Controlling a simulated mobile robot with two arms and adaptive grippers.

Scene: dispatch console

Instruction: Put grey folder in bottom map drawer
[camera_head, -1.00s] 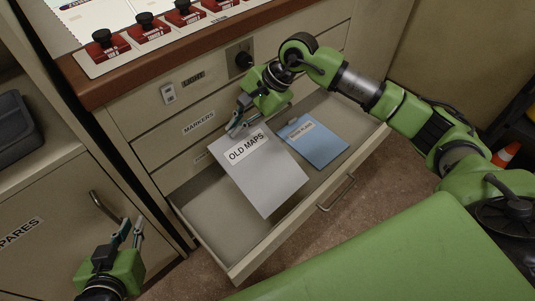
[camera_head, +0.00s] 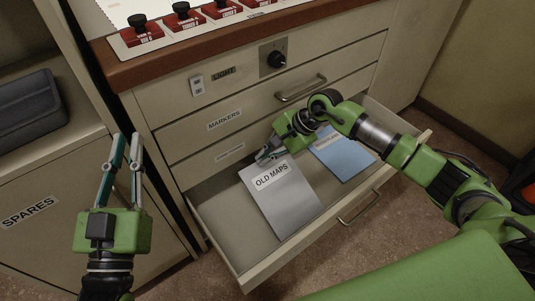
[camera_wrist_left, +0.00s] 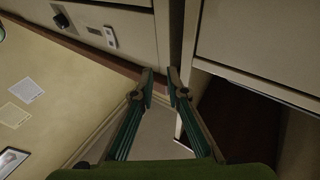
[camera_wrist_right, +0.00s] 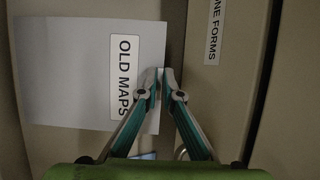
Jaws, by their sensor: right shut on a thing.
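The grey folder (camera_head: 284,206), labelled OLD MAPS, is inside the open bottom drawer (camera_head: 224,222), left of a blue folder (camera_head: 343,155). My right gripper (camera_head: 266,155) is shut on the folder's back edge near the label. In the right wrist view the grey folder (camera_wrist_right: 70,75) lies to the left and its edge is between the fingertips (camera_wrist_right: 162,74). I cannot tell whether the folder touches the drawer floor. My left gripper (camera_head: 126,140) is open and empty in front of the cabinet's left side; its parted fingers (camera_wrist_left: 161,75) also show in the left wrist view.
Above are closed drawers, one labelled MARKERS (camera_head: 224,120), and a desk top with red switches (camera_head: 182,20). A SPARES cabinet door (camera_head: 40,215) and a dark tray (camera_head: 30,108) are at the left. My green base is in front at the right.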

